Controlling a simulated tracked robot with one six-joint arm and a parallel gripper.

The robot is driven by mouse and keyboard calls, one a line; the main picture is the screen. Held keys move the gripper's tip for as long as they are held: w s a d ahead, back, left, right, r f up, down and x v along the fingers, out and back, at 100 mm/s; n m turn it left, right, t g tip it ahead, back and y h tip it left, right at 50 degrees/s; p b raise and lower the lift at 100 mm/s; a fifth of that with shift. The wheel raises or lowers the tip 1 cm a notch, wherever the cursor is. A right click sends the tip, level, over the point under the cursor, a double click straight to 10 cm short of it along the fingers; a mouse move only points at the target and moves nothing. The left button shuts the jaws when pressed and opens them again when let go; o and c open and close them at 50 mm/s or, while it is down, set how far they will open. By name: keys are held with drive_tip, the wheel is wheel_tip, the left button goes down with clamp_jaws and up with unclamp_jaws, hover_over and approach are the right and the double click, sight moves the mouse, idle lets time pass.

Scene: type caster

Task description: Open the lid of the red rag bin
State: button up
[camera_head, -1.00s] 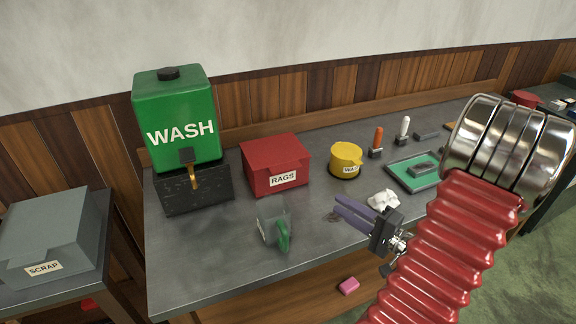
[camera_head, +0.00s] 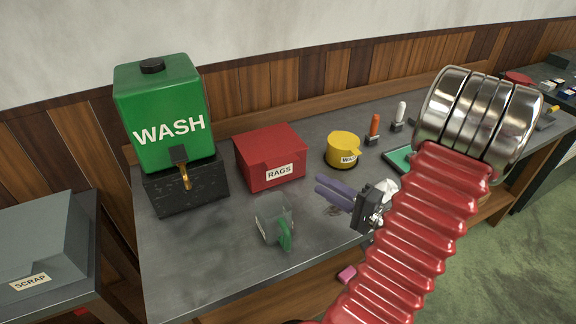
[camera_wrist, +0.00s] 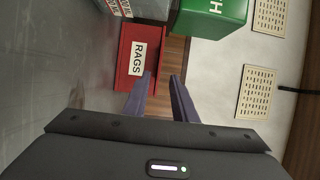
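The red rag bin (camera_head: 258,172), labelled RAGS, stands on the grey workbench against the back, right of the green wash tank. Its lid (camera_head: 270,142) is shut. The bin also shows in the wrist view (camera_wrist: 124,66), turned on its side, ahead of my fingers. My gripper (camera_head: 325,190) is in front and to the right of the bin, apart from it, with its purple fingers pointing left toward it. In the wrist view the two fingers (camera_wrist: 160,82) are spread with a clear gap and nothing between them.
The green WASH tank (camera_head: 160,105) with a brass tap stands left of the bin. A yellow pot (camera_head: 342,148) is to the right.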

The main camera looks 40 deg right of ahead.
sight(286, 164)
drive_tip(key=shift+w+a, duration=0.25)
drive_tip(key=shift+w, duration=2)
drive_tip(key=shift+w+a, duration=0.25)
drive_tip(key=shift+w, duration=1.95)
drive_tip(key=shift+w+a, duration=0.25)
drive_tip(key=shift+w, duration=2)
drive_tip(key=shift+c, duration=0.3)
clamp_jaws()
drive_tip(key=shift+f, duration=0.1)
